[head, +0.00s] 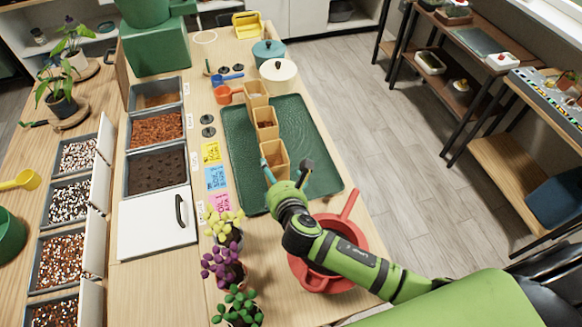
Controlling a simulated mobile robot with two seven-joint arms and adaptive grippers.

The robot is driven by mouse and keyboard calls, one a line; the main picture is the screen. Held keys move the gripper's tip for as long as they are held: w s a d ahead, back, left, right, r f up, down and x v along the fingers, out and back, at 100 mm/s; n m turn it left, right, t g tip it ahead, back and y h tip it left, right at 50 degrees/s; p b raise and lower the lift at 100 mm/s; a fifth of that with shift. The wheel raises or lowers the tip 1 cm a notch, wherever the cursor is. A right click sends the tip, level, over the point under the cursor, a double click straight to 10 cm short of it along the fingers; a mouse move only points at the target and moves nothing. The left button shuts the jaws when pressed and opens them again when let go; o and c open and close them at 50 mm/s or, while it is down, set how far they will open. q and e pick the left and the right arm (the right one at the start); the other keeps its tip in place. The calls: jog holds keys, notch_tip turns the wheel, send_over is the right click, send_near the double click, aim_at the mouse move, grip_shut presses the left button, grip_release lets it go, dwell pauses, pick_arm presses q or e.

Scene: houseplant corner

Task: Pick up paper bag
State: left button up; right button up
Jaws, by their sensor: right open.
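Several tan, open-topped paper bags stand upright in a row on or beside the dark green tray (310,150). I cannot tell whether a finger touches the bag. The gripper partly hides the bag's lower part. My left gripper is not in view.
A red pot (322,278) lies under my right forearm. Small flowering plants (222,262) stand in front of the tray. A white-lidded bin (157,225) and soil bins (157,172) are on the left. A cream pot (278,75) stands behind the tray. The tray's right part is clear.

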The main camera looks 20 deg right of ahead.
aim_at(268, 157)
jog(key=shift+d+n, duration=0.15)
jog(key=shift+n, duration=0.15)
jog(key=shift+w+r+t, duration=0.1)
jog(key=shift+w+t, duration=0.05)
jog(key=shift+t, duration=0.15)
jog(key=shift+p+x, duration=0.3)
jog(key=shift+x, duration=0.65)
jog(key=x, duration=0.3)
jog(key=shift+w+a, duration=0.2)
jog(key=shift+a, duration=0.1)
jog(key=shift+w+f, duration=0.25)
jog(key=shift+w, duration=0.25)
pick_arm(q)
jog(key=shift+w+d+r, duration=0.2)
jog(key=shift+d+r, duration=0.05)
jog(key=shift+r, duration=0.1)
pick_arm(e)
jog(key=c, duration=1)
